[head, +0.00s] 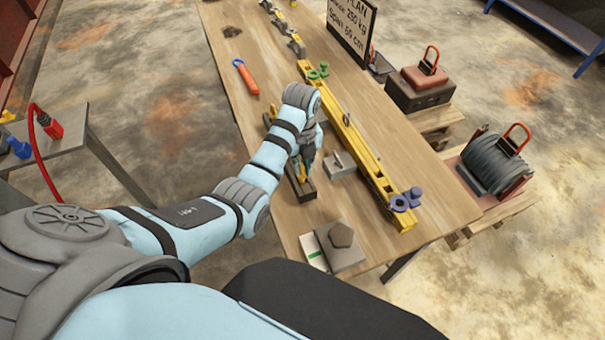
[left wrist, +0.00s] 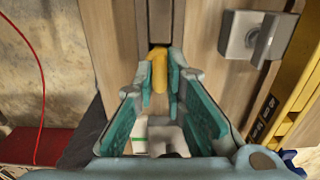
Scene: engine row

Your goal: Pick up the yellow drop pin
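The yellow drop pin (head: 302,173) stands at the dark, narrow block (head: 305,191) on the near left part of the wooden table. My left gripper (head: 301,165) reaches down over it from above. In the left wrist view the pin (left wrist: 159,70) sits between the two fingertips (left wrist: 160,88), which close in on both its sides with no clear gap. The pin's lower end is hidden. My right gripper is not in view.
A long yellow beam (head: 352,140) runs along the table, right of my gripper. A grey block (head: 340,165) stands close by on the right. An orange-handled tool (head: 247,78) lies farther back. A grey plate (head: 341,252) lies at the near edge.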

